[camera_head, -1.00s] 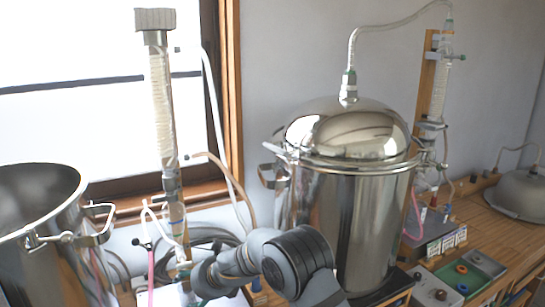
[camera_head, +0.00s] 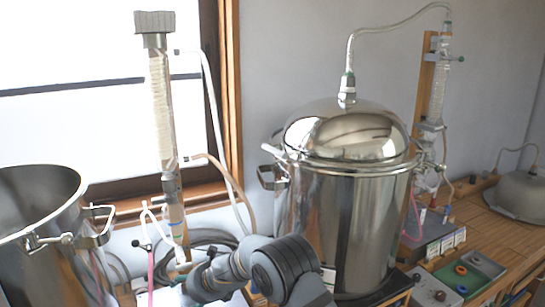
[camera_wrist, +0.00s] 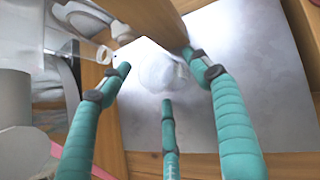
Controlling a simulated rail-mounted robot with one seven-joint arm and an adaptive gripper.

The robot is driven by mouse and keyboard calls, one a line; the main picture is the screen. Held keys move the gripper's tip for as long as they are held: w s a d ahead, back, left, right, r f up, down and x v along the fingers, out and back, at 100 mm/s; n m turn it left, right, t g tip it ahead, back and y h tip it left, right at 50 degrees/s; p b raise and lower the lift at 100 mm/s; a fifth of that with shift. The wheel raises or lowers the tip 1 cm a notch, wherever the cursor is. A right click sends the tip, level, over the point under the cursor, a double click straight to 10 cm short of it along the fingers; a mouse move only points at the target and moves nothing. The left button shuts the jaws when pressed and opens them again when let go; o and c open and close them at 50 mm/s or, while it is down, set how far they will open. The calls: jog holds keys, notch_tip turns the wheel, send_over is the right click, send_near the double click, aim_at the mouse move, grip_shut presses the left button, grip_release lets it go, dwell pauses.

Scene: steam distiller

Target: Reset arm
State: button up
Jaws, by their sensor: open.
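My gripper (camera_wrist: 158,76) shows in the wrist view as teal fingers with dark joints, spread apart with nothing between them. A white-grey flat surface (camera_wrist: 235,60) with a pale round patch lies beyond the fingertips, with wood beside it. In the head view, my arm is at the bottom middle, in front of the large steel pot with a domed lid (camera_head: 350,220). The gripper itself cannot be made out in the head view.
An open steel pot (camera_head: 38,215) stands at the left. A tall glass condenser column (camera_head: 163,110) stands by the window. A second condenser (camera_head: 438,85) and a control tray (camera_head: 455,280) are at the right. A clear tube (camera_wrist: 85,45) is close to the left finger.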

jog(key=shift+w+r+p, duration=0.1)
jog(key=shift+r+p, duration=0.5)
jog(key=shift+r, duration=0.3)
jog(key=shift+s+d+f+b, duration=0.5)
jog(key=shift+f+b, duration=0.1)
jog(key=shift+b, duration=0.55)
jog(key=s+d+b, duration=0.8)
jog(key=s+d, duration=0.2)
jog(key=d, duration=0.2)
jog(key=w+d+m+t+h+p, duration=0.1)
jog(key=d+m+t+h, duration=0.2)
jog(key=d+m+h, duration=0.55)
jog(key=s+d+r+y+p, duration=0.1)
jog(key=s+d+r+p, duration=0.1)
jog(key=d, duration=0.8)
jog(key=s+d+r+m+p, duration=0.1)
jog(key=s+d+r+p, duration=0.2)
jog(key=d, duration=0.6)
jog(key=shift+s+d+r+y, duration=0.35)
jog(key=shift+s+d+r, duration=0.05)
jog(key=shift+s, duration=0.55)
jog(key=shift+m, duration=0.25)
